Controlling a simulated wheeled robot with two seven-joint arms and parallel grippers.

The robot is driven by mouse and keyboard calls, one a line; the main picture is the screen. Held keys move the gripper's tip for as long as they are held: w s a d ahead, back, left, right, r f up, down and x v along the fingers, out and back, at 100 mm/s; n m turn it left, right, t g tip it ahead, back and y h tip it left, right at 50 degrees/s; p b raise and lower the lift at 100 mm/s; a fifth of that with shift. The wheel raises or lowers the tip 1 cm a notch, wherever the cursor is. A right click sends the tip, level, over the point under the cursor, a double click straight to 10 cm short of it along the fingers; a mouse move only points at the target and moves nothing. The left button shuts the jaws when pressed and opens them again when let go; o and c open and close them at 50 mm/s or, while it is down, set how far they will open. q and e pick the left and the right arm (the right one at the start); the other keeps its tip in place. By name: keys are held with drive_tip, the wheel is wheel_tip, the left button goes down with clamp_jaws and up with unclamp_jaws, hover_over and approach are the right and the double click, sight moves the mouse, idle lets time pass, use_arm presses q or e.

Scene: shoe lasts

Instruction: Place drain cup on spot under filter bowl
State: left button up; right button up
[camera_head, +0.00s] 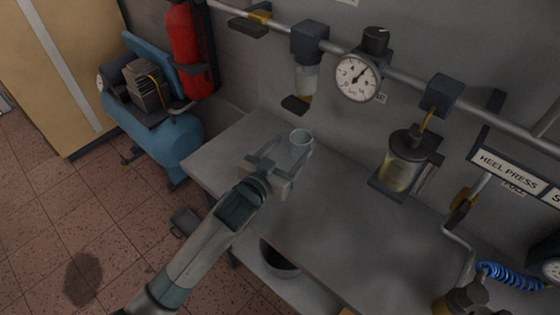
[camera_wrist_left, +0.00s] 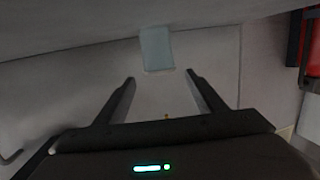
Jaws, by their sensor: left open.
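A small pale, translucent drain cup (camera_head: 301,141) stands upright on the grey bench in the head view. In the left wrist view the cup (camera_wrist_left: 156,48) is just beyond the fingertips, roughly centred between them. My left gripper (camera_head: 284,157) is open and empty, close in front of the cup; its fingers (camera_wrist_left: 159,77) are spread in the wrist view. A clear filter bowl (camera_head: 306,80) hangs under a dark block on the wall pipe, behind the cup. No marked spot can be made out on the bench beneath it. My right gripper is not in view.
A dark plate (camera_head: 296,104) sits below the filter bowl. A pressure gauge (camera_head: 357,78) and a second clear bowl (camera_head: 400,172) are further right along the wall. The bench top (camera_head: 350,225) is clear in the middle. A blue compressor (camera_head: 165,135) and red extinguisher (camera_head: 184,45) stand left.

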use_arm(q)
drive_tip(key=v, duration=0.5)
drive_tip(key=shift+b, duration=0.35)
drive_tip(key=shift+o, duration=0.4)
idle(0.9)
